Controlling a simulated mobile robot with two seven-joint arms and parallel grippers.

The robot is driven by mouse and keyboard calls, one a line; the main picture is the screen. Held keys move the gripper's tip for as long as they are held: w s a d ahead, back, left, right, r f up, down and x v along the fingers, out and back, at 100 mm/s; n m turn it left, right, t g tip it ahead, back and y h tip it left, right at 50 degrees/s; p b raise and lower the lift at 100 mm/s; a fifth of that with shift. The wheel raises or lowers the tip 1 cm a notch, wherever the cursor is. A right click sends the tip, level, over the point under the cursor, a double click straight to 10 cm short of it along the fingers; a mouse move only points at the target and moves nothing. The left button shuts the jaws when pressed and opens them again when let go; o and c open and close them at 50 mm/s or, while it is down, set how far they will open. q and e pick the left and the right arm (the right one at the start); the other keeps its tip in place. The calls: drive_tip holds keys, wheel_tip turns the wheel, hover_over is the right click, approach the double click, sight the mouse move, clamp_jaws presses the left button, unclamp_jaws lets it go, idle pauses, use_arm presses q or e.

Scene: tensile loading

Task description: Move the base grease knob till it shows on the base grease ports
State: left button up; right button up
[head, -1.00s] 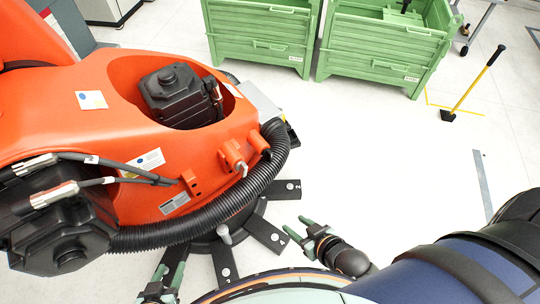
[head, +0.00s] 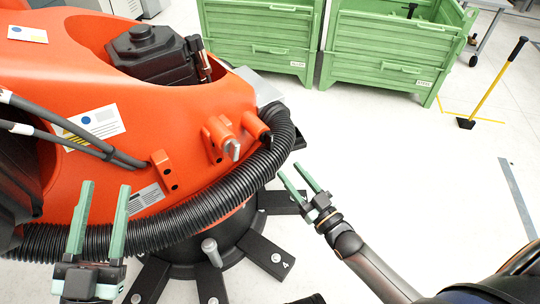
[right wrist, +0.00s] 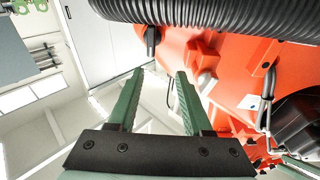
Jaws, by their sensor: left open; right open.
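The orange robot arm (head: 90,180) fills the left of the head view on a black base with numbered feet (head: 268,256). A grey round-headed knob (head: 210,248) stands upright at the base; I cannot tell for certain that it is the base grease knob. I cannot make out which parts are the grease ports. My left gripper (head: 103,188) is open and empty in front of the orange side. My right gripper (head: 289,168) is open and empty, right of the hose; its fingers also show in the right wrist view (right wrist: 160,74).
A thick black ribbed hose (head: 190,222) curves round the orange arm and also crosses the right wrist view (right wrist: 220,15). Green crates (head: 262,45) stand at the back, with a yellow-handled tool (head: 490,88) right of them. The white floor between is clear.

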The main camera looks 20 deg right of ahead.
sight(272, 139)
drive_tip(key=w+t+b, duration=0.1)
drive_tip(key=w+b, duration=0.2)
drive_tip(key=w, duration=0.1)
drive_tip(key=w+a+r+y+b, duration=0.1)
drive_tip(key=w+b, duration=0.2)
drive_tip(key=w, duration=0.2)
drive_tip(key=w+r+t+b, duration=0.1)
drive_tip(key=w+b, duration=0.2)
drive_tip(key=w, duration=0.1)
drive_tip(key=shift+w+a+r+n+t, duration=0.2)
drive_tip(key=shift+n+t, duration=0.1)
drive_tip(key=shift+n, duration=0.1)
use_arm(q)
drive_tip(key=s+m+h, duration=0.1)
drive_tip(key=s+d+f+m+h, duration=0.1)
drive_tip(key=s+m+h, duration=0.1)
drive_tip(key=s+f+m+h, duration=0.1)
drive_tip(key=h, duration=0.1)
drive_tip(key=shift+s+d+f+t, duration=0.2)
drive_tip(key=shift+s+t, duration=0.1)
drive_tip(key=shift+s, duration=0.05)
use_arm(e)
clamp_jaws()
